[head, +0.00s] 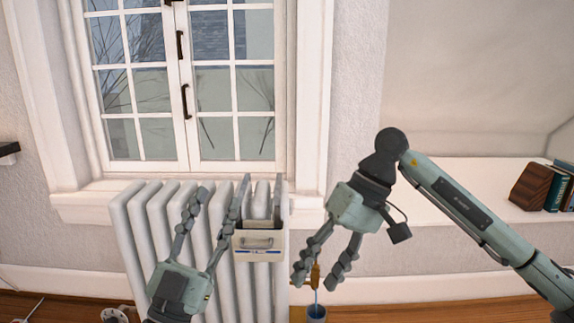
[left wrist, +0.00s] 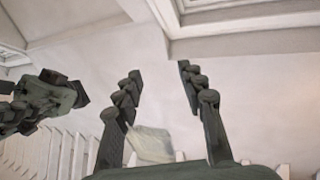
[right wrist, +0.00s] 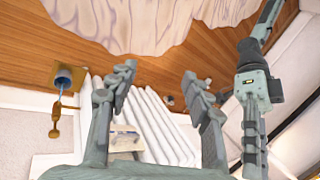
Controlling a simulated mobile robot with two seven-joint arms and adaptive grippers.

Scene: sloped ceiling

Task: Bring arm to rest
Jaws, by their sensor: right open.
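My left gripper (head: 224,186) points up in front of the radiator at the lower left of the head view. Its fingers are spread, and in the left wrist view its fingertips (left wrist: 159,70) have nothing between them. My right gripper (head: 316,282) points down at the right of the radiator, with its fingers apart. In the right wrist view its fingertips (right wrist: 158,72) are empty. A brown-orange handled thing (head: 315,274) shows between these fingers in the head view, but in the right wrist view it (right wrist: 54,122) lies well off to the left of them.
A white ribbed radiator (head: 127,215) stands under the window (head: 215,85). A pale box with a handle (head: 259,243) sits at its front right. A blue cup (head: 316,313) is low beside it. Books (head: 554,188) stand on the right ledge (head: 470,180).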

